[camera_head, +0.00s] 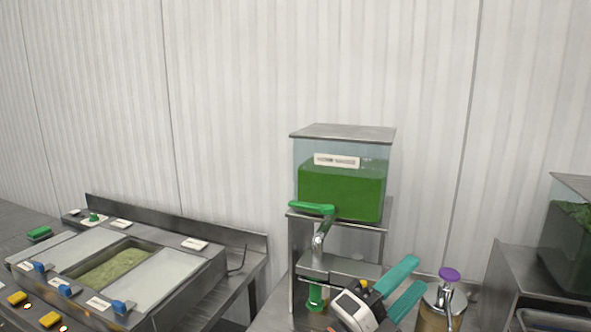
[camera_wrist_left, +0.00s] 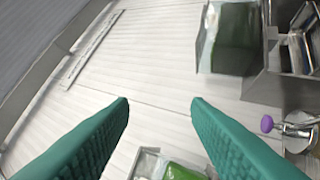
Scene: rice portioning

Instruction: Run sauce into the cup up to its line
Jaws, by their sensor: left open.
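A clear tank of green sauce (camera_head: 340,192) stands on a metal stand in the head view. Its tap (camera_head: 318,240) has a green handle (camera_head: 312,208) that lies roughly level, pointing left. A small green-looking cup (camera_head: 315,299) stands below the tap; its fill line and level cannot be made out. My left gripper (camera_head: 413,275), with teal fingers, is open and empty, in front and to the right of the tap, apart from the handle. Its spread fingers also show in the left wrist view (camera_wrist_left: 160,106), with nothing between them. My right gripper is not in view.
A purple-topped pump dispenser (camera_head: 448,290) stands close to the right of my left fingers; its purple knob also shows in the left wrist view (camera_wrist_left: 267,124). A metal counter with inset pans (camera_head: 110,266) is at left. Another green-filled tank (camera_head: 568,238) is at right.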

